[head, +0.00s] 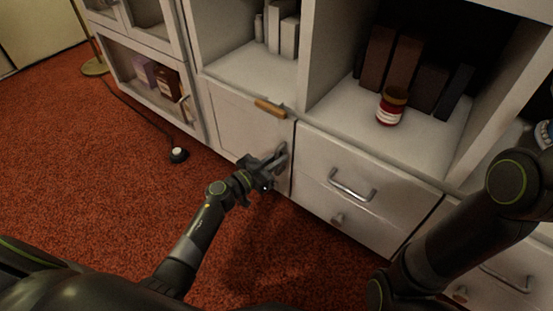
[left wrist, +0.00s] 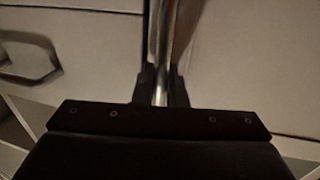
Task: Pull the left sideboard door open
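The left sideboard door (head: 232,122) is a pale panel below an open shelf and looks flush with the front. Its upright metal handle (head: 283,152) is near its right edge. My left gripper (head: 279,158) is at this handle. In the left wrist view the handle bar (left wrist: 162,50) runs between the two fingertips (left wrist: 161,90), which sit close on both sides of it, so the gripper looks shut on it. The fingers hide part of the handle. My right arm comes in at the right, and its gripper is out of view.
Drawers with a metal handle (head: 352,187) are right of the door. A red-labelled jar (head: 390,108) and dark books (head: 402,66) stand on the shelf above. Red carpet (head: 80,180) is clear at left, except a small dark object (head: 179,155) with a cord.

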